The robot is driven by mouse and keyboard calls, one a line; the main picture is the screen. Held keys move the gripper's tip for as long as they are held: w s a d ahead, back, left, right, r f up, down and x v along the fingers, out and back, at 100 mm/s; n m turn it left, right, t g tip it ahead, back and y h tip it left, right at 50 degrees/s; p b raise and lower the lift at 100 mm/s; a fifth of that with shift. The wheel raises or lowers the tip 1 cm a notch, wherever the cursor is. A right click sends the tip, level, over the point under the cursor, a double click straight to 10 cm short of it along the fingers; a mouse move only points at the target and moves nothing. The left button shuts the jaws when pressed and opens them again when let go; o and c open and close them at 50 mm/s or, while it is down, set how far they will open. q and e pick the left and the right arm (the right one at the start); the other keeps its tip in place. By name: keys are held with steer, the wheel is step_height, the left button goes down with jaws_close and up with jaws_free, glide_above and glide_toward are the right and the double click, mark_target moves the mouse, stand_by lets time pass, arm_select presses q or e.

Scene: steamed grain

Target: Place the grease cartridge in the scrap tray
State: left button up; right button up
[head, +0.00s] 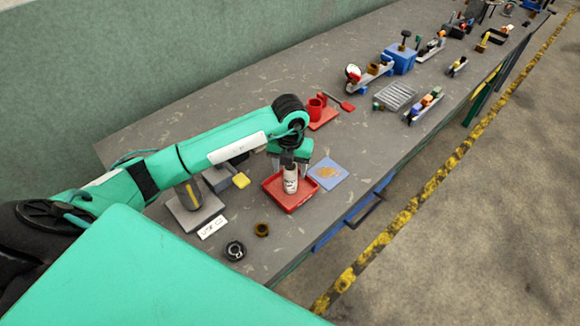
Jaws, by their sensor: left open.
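The grease cartridge (290,184), a white cylinder with dark markings, stands about upright within the outline of the red scrap tray (272,197). It appears to rest on the tray floor, but its contact there is hard to see. My left gripper (290,164) is directly above the tray, pointing down at the cartridge's top end. Its jaws are open, and the cartridge's upper end is partly hidden by them. My right gripper is not in view.
A blue mat (338,179) with a tan patch lies right of the tray. A grey bin (217,180), yellow block (241,181), dark ring (235,251) and brown ring (262,230) are nearby. The bench's front edge is close.

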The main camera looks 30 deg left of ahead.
arm_select(q)
step_height(320, 180, up, 12)
steer(key=b, duration=0.3)
steer(key=shift+r, duration=0.15)
stand_by(0.5)
